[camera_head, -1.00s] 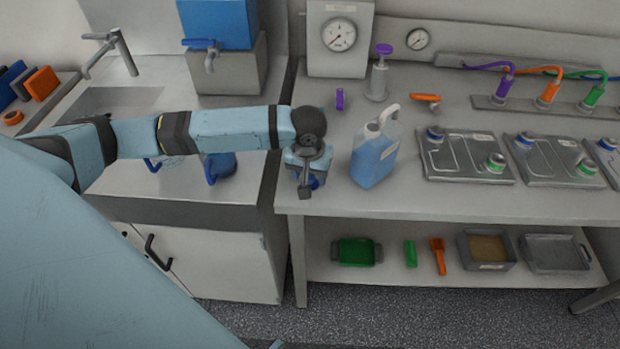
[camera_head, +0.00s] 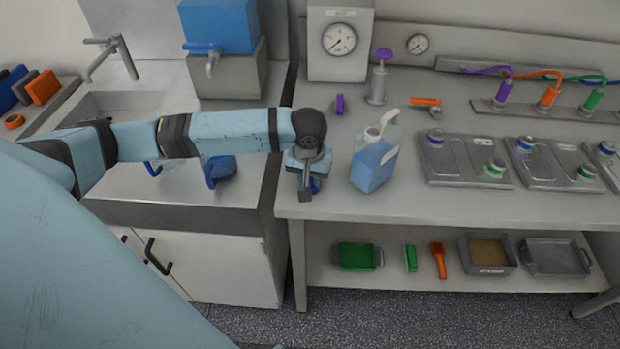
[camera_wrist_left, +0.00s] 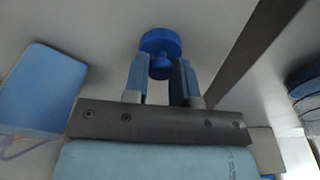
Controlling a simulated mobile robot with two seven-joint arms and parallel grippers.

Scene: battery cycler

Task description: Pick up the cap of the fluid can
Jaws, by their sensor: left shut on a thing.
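The blue cap (camera_wrist_left: 160,42) is between the fingertips of my left gripper (camera_wrist_left: 161,72) in the left wrist view; the fingers are shut on its narrow stem. The fluid can (camera_head: 373,165), a translucent jug with blue fluid and a white handle, stands upright just right of the gripper. Its spout is uncovered. The can also shows in the left wrist view (camera_wrist_left: 38,90). My right gripper is not in view.
The bench (camera_head: 450,203) holds a purple-topped pump (camera_head: 378,82), a small purple piece (camera_head: 340,104), an orange-handled valve (camera_head: 427,103) and metal cell plates (camera_head: 463,160) to the right. A sink counter (camera_head: 170,195) lies left. The bench front edge is clear.

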